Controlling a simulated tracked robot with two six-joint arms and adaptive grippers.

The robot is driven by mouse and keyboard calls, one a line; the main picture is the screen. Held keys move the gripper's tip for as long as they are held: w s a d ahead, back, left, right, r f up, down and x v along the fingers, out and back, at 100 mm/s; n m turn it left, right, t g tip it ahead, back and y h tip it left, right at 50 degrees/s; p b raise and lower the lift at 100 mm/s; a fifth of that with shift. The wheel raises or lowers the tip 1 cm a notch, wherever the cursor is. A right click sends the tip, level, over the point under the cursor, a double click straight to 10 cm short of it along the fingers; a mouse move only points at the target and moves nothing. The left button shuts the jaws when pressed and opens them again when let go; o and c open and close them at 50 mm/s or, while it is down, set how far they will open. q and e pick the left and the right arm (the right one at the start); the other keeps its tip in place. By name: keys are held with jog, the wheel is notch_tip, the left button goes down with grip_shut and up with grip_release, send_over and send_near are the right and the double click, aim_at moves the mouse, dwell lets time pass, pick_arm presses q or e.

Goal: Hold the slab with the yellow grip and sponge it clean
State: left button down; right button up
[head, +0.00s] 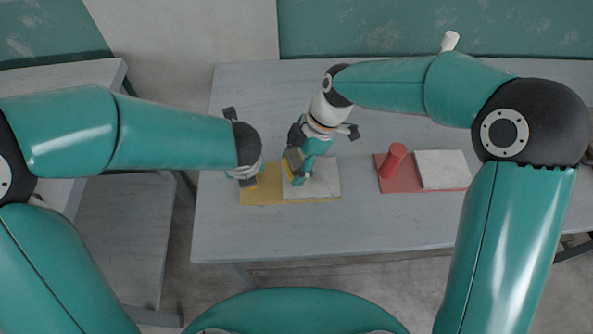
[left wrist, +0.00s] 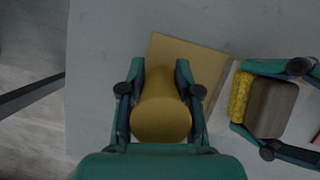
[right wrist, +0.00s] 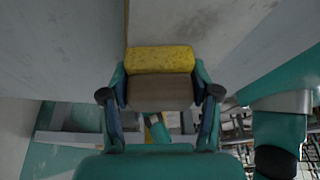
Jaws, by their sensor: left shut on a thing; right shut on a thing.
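The pale slab (head: 325,180) lies on the right part of a yellow board (head: 258,196) on the table. The yellow grip (left wrist: 160,118) is a round upright handle on the board's left part; it is mostly hidden in the head view. My left gripper (head: 248,181) is shut around this grip. My right gripper (head: 297,166) is shut on a sponge (right wrist: 160,60), which has a yellow face and a brown-grey back. The sponge is at the slab's left part, tilted, with its yellow side toward the left wrist camera's grip. I cannot tell whether it touches the slab.
A red board (head: 395,184) with an upright red grip (head: 392,160) and another pale slab (head: 442,169) lies to the right. The grey table (head: 225,225) is clear in front of the boards. A second grey table (head: 60,78) stands at the left.

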aim_at(294, 150)
jog(key=w, duration=0.3)
jog(key=shift+w+a, duration=0.1)
jog(key=shift+w+r, duration=0.15)
notch_tip(294, 150, up, 8)
jog(key=shift+f, duration=0.2)
dwell(0.8)
